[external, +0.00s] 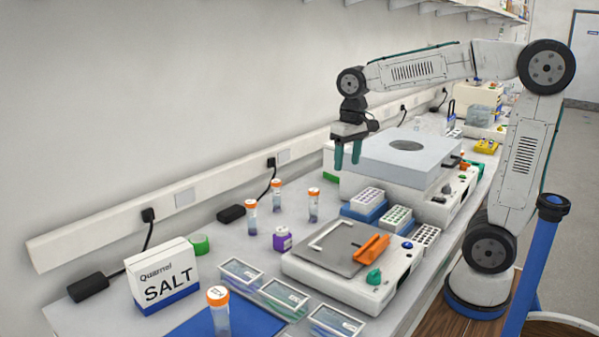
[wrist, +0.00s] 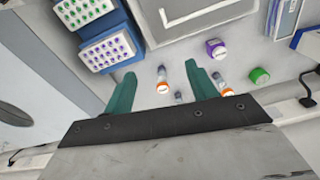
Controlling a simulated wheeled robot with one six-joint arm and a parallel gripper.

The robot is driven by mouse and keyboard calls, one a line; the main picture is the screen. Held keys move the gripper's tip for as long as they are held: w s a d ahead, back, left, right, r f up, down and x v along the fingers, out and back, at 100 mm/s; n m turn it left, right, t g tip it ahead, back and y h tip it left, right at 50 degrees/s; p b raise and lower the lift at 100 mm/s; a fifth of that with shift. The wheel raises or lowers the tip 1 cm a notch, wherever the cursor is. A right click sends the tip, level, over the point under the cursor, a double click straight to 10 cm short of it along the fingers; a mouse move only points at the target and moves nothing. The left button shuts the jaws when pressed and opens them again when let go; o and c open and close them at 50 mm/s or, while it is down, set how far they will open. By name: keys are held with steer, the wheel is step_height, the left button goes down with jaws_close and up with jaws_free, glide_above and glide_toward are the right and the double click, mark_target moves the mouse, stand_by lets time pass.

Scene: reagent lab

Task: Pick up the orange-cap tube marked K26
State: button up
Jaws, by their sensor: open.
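Several orange-cap tubes stand upright on the bench. In the external view, three form a group near the wall: a left tube (external: 251,218), a back tube (external: 277,196) and a right tube (external: 313,206). Another tube (external: 218,311) stands in front, on a blue mat; its cap bears a mark I cannot read surely. I cannot tell which is K26. The wrist view shows three orange-cap tubes (wrist: 162,80), (wrist: 178,97), (wrist: 219,84), the last two partly behind a finger or near it. My gripper (external: 347,165) (wrist: 160,73) is open, empty and high above the bench, right of the group.
A purple-labelled bottle (external: 282,239) stands near the group, with a green cap (external: 199,244) further left. A salt box (external: 163,277), clear-lidded boxes (external: 285,299), a flat-plate device (external: 345,262) and vial racks (external: 369,203) crowd the bench. A large grey device (external: 400,165) stands beside my gripper.

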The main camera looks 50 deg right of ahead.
steer(key=w+a+f+m, duration=0.1)
steer(key=w+a+f, duration=0.1)
steer(key=w+a, duration=0.35)
steer(key=w+a+f, duration=0.2)
steer(key=w, duration=0.7)
glide_above(251, 202)
steer(key=shift+m+g, duration=0.4)
step_height(251, 202, down, 6)
steer(key=shift+d, duration=0.1)
steer(key=shift+w+f, duration=0.15)
steer(key=shift+f, duration=0.15)
step_height(251, 202, down, 7)
steer(key=shift+f, duration=0.2)
steer(key=c, duration=1)
